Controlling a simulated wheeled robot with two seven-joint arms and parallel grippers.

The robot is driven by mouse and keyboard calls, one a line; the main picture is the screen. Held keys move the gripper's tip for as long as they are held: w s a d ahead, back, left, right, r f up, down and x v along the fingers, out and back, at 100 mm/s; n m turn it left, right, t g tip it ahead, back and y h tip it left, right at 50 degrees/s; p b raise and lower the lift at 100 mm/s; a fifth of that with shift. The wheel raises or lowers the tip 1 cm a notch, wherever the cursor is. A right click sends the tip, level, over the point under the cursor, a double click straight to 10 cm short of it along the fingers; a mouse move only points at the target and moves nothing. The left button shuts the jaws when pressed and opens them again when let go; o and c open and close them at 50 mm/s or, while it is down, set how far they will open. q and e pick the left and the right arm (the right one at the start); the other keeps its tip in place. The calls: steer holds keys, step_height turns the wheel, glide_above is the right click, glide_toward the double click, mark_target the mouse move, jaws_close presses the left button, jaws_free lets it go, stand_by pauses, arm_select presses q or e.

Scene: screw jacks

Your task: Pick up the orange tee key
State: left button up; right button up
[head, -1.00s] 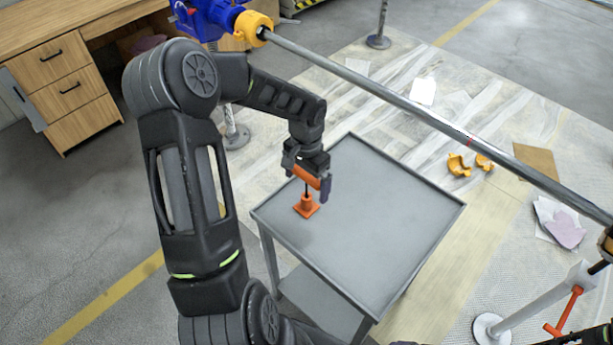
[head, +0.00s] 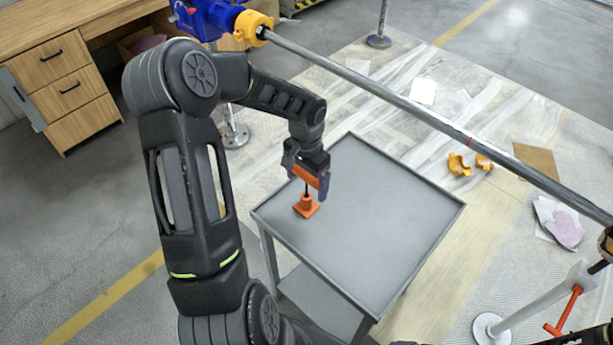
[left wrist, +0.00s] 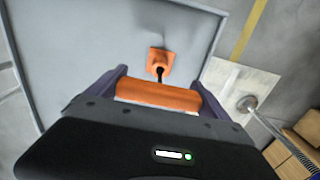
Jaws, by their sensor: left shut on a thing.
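The orange tee key (head: 307,177) stands upright, its crossbar on top and its thin dark stem running down into an orange holder (head: 306,206) on the grey cart's left corner. My left gripper (head: 308,180) is above the holder, shut on the crossbar. In the left wrist view, the crossbar of the tee key (left wrist: 158,95) spans between the two purple fingers of the left gripper (left wrist: 160,92). The stem reaches toward the holder (left wrist: 159,61); its lower end is hidden inside. My right gripper is not in view.
The grey cart top (head: 370,225) is otherwise bare, with a raised rim. A long metal bar (head: 400,110) crosses above and behind it. A stand with an orange handle (head: 569,310) is at the lower right. Yellow-orange pieces (head: 459,165) lie on the floor behind.

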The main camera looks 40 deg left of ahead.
arm_select(q)
steer(key=c, duration=0.5)
step_height(320, 180, up, 10)
steer(key=shift+r+b, duration=0.1)
steer(key=shift+b, duration=0.5)
stand_by(0.4)
steer(key=shift+n, duration=0.5)
steer(key=w+d, duration=0.2)
steer(key=d, duration=0.4)
steer(key=w+d, duration=0.3)
steer(key=d, duration=0.3)
steer(key=w+d, duration=0.2)
steer(key=d, duration=0.4)
steer(key=shift+w, duration=0.35)
